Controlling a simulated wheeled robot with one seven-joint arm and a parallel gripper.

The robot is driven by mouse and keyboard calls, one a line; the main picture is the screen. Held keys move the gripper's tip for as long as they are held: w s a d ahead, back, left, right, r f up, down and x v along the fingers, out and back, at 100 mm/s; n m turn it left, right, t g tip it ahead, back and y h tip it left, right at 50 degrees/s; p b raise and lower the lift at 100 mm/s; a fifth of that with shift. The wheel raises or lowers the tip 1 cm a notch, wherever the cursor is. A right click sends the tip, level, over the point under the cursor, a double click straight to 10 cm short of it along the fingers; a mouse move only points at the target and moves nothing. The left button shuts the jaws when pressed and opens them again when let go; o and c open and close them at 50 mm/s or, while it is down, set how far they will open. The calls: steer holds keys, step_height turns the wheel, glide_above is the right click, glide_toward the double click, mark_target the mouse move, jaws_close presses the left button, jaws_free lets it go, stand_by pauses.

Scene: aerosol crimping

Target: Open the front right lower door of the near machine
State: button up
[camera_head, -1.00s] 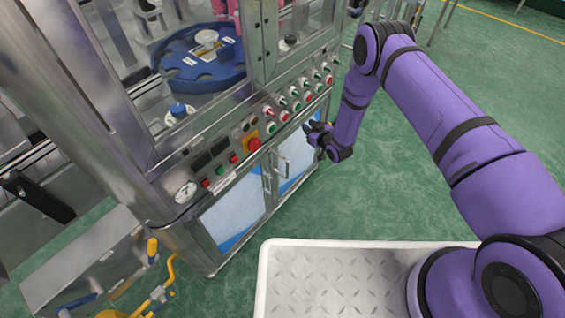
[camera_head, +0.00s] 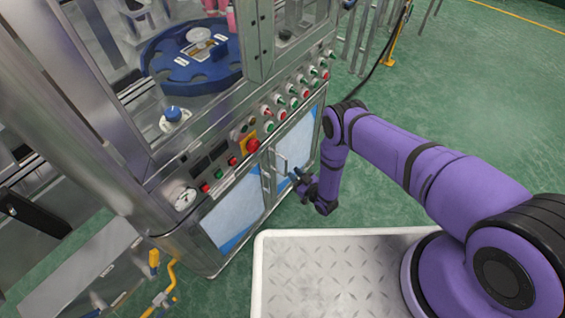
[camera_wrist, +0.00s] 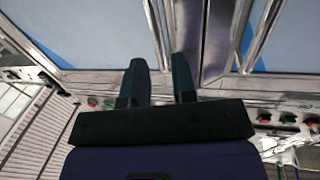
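The front right lower door (camera_head: 303,138) of the near machine has a blue-and-white panel in a metal frame. It looks shut. Its upright bar handle (camera_head: 281,163) is near the door's left edge. My gripper (camera_head: 294,177) is just in front of this handle. In the wrist view, which looks upside down, my gripper (camera_wrist: 158,62) is open, with two dark fingers apart. A door handle (camera_wrist: 156,28) lines up between the fingertips. I cannot tell whether it is within their reach or touching them.
The left lower door (camera_head: 233,208) with its own handle (camera_head: 266,181) is close beside. A button panel with a red emergency knob (camera_head: 252,145) is above the doors. Yellow pipes (camera_head: 166,287) stand at lower left. Green floor (camera_head: 480,110) is free at right.

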steer(key=x, duration=0.7)
steer(key=shift+w+a, duration=0.15)
steer(key=shift+w, duration=0.1)
jaws_close()
